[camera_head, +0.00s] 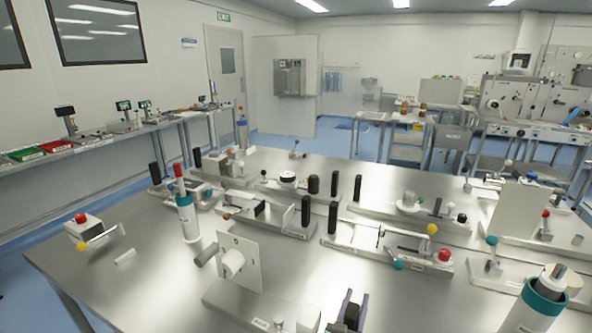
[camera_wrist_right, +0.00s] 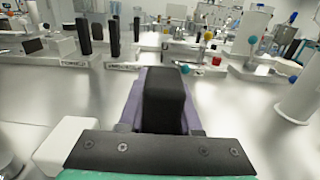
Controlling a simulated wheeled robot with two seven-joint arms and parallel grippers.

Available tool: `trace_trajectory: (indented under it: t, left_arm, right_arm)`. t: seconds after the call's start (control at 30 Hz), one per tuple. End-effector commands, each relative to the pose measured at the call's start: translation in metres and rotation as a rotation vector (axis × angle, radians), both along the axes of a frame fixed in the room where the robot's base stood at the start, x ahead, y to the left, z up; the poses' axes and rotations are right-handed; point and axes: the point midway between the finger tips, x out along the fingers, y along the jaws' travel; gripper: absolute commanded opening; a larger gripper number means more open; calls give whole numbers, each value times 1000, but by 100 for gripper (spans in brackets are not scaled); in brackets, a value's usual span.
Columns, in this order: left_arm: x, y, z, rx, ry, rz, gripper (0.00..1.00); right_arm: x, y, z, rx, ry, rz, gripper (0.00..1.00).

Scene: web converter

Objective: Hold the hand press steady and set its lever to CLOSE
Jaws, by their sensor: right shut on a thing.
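My right gripper (camera_head: 347,312), with purple fingers, is at the bottom middle of the head view. In the right wrist view its fingers are shut on a black rounded upright block (camera_wrist_right: 165,98). What this block is mounted on is hidden by the gripper. I cannot tell which fixture is the hand press, and no CLOSE mark is readable. A long white fixture (camera_head: 375,243) beyond the gripper carries a rod, a teal knob (camera_head: 398,265), a yellow knob (camera_head: 432,229) and a red knob (camera_head: 445,255). My left gripper is not in view.
A white base with an upright plate (camera_head: 246,264) and rollers stands left of the gripper. White cylinders with teal bands stand at the left (camera_head: 188,215) and right (camera_head: 530,307). Several fixtures with black posts fill the far side. Bare steel tabletop (camera_head: 150,290) lies at front left.

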Motion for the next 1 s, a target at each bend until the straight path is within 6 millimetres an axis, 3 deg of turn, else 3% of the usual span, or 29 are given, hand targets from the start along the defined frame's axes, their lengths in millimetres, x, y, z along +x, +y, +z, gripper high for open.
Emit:
trace_trajectory:
  t: [0.07,0.1,0.17,0.2,0.57,1.0]
  left_arm:
    - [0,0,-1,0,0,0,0]
    - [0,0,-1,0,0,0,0]
    - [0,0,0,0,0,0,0]
    - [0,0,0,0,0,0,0]
    - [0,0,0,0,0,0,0]
    - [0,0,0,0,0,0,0]
  right_arm:
    - [-1,2,-4,1,10,5,0]
    - [-1,1,-4,1,9,5,40]
    - [-1,1,-3,1,7,4,63]
    - [0,1,-2,1,6,4,67]
    - [-6,4,0,3,1,3,67]
    - [-99,45,-2,4,7,4,67]
